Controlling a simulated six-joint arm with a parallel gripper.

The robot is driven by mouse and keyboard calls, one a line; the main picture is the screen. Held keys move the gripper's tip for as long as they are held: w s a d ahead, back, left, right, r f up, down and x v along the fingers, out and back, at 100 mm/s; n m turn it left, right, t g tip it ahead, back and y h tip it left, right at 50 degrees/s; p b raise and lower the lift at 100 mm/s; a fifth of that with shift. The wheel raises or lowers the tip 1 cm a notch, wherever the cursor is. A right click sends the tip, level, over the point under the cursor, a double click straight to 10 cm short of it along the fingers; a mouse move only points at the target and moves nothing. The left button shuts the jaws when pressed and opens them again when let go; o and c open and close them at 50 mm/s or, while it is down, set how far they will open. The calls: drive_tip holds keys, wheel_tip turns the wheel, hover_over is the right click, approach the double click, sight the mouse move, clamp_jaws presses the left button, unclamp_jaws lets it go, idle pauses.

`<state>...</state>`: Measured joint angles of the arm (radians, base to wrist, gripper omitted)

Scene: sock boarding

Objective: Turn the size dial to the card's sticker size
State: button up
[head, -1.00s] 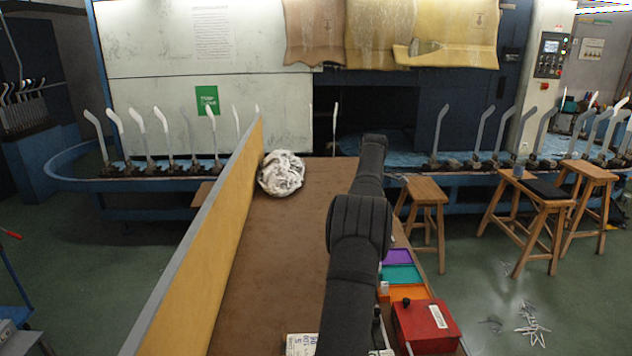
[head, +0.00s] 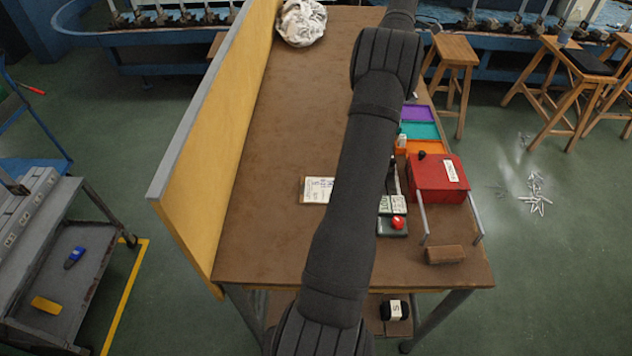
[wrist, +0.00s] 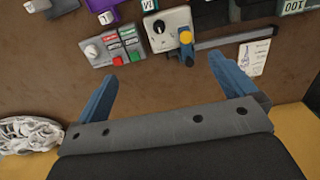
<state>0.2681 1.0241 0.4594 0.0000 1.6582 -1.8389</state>
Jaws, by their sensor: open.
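My gripper (wrist: 168,88) is open and empty in the wrist view, its two blue fingers spread above the brown table. Beyond the fingertips is a grey box with a round dial (wrist: 158,27), probably the size dial; its setting is too small to read. A card, seemingly the same one, lies on the table in the head view (head: 318,190), partly behind my arm. My gripper does not show in the head view.
A control panel (wrist: 117,45) with a white knob and red and green buttons is left of the dial box. A white bundle (head: 301,22) lies at the table's far end. A yellow partition (head: 215,150) lines the left edge. A red box (head: 437,180) stands at right.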

idle(0.3)
drive_tip(key=c, duration=0.6)
drive_tip(key=shift+m, duration=0.6)
drive_tip(key=c, duration=0.3)
drive_tip(key=shift+f+m, duration=0.1)
drive_tip(key=shift+m, duration=0.6)
drive_tip(key=shift+c, duration=1.3)
wheel_tip(320, 180, down, 19)
drive_tip(key=m, duration=2.5)
drive_tip(key=shift+w+m, duration=0.1)
drive_tip(key=shift+m, duration=0.2)
